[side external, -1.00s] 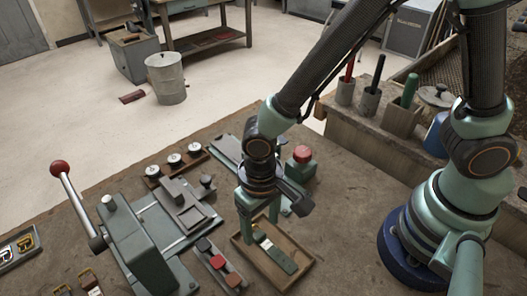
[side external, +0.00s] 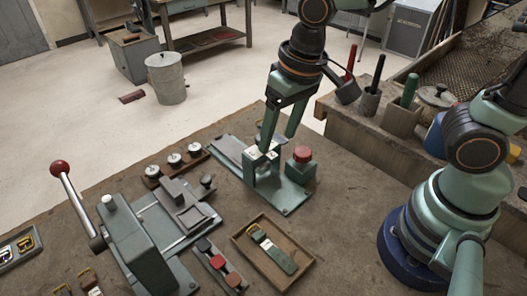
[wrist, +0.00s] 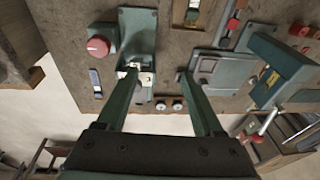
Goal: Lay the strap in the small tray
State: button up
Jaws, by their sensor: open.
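My gripper (side external: 278,141) is open and empty, up and behind the tray, away from the strap. Its fingers point down over the green fixture with the red knob. In the wrist view my gripper (wrist: 158,75) shows its two fingers spread apart with nothing between them.
The green fixture (side external: 285,192) with a red knob (side external: 302,153) stands behind the tray. A press with a red-balled lever (side external: 60,168) stands at the left. A rack of small coloured blocks (side external: 219,263) is just left of the tray. Bench to the tray's right is clear.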

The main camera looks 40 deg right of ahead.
jog(key=d+r+t+h, duration=0.1)
jog(key=d+r+t, duration=0.2)
jog(key=d, duration=1)
notch_tip(320, 180, up, 3)
jog(key=shift+d+r+t, duration=0.1)
jog(key=shift+d+t, duration=0.1)
jog(key=shift+t, duration=0.1)
jog(key=shift+s, duration=0.1)
